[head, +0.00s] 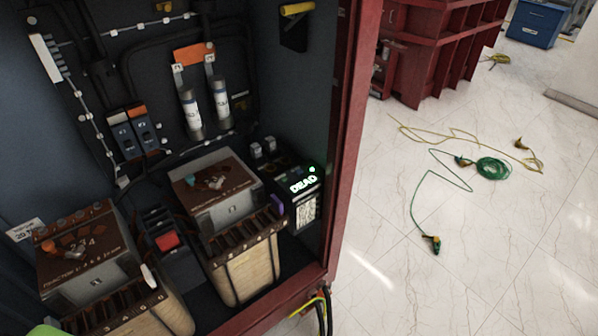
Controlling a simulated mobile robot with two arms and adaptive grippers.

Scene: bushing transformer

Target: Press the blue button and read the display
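A black box (297,214) stands inside the cabinet at its right wall. Neither of my grippers is in view, and nothing is seen touching the box.
Two transformers (245,270) (92,262) stand on the cabinet floor, with a red switch (167,241) between them. The red door frame (345,160) borders the cabinet. Green cable (491,168) and yellow cable lie on the tiled floor at right.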

